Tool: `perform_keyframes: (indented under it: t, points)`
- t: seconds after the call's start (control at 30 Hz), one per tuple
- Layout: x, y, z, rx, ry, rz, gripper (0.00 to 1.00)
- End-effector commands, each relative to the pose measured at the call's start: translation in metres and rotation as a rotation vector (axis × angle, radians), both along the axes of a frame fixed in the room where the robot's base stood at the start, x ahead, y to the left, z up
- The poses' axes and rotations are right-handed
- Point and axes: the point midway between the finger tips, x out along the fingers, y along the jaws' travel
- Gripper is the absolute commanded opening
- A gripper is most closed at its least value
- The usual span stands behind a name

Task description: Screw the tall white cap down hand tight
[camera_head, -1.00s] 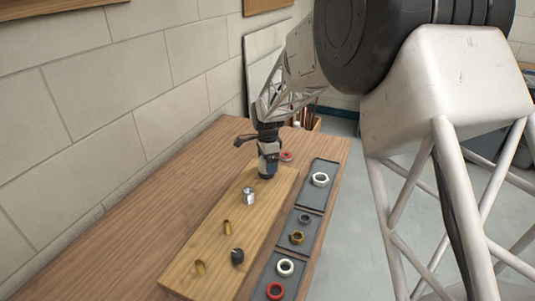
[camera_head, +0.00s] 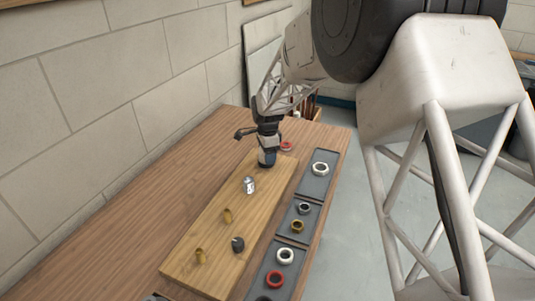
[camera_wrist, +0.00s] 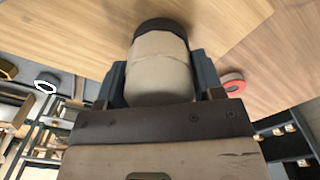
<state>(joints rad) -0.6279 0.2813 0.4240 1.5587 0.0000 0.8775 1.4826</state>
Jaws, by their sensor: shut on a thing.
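The tall white cap (camera_wrist: 158,68) fills the middle of the wrist view, a cream cylinder between my two fingers. A dark ring (camera_wrist: 160,25) shows at its far end, against the wooden board. My gripper (camera_wrist: 158,80) is shut on the cap's sides. In the head view my gripper (camera_head: 267,160) points down at the far end of the light wooden board (camera_head: 215,235). The thread and any gap below the cap cannot be seen.
On the board stand a silver fitting (camera_head: 249,185), two brass stubs (camera_head: 227,216) and a dark fitting (camera_head: 238,244). Grey trays (camera_head: 313,186) with several rings line the right side. A red ring (camera_head: 287,146) lies beyond my gripper. The left of the table is clear.

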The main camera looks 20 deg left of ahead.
Motion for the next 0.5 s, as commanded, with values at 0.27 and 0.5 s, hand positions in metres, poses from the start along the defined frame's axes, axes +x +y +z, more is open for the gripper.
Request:
perform_keyframes:
  t: [0.27, 0.5]
  points:
    - [-0.0005, -0.0003, -0.0004, 0.0, 0.0, -0.124, 0.38]
    - [-0.0011, -0.0007, -0.0008, 0.0, 0.0, -0.307, 0.38]
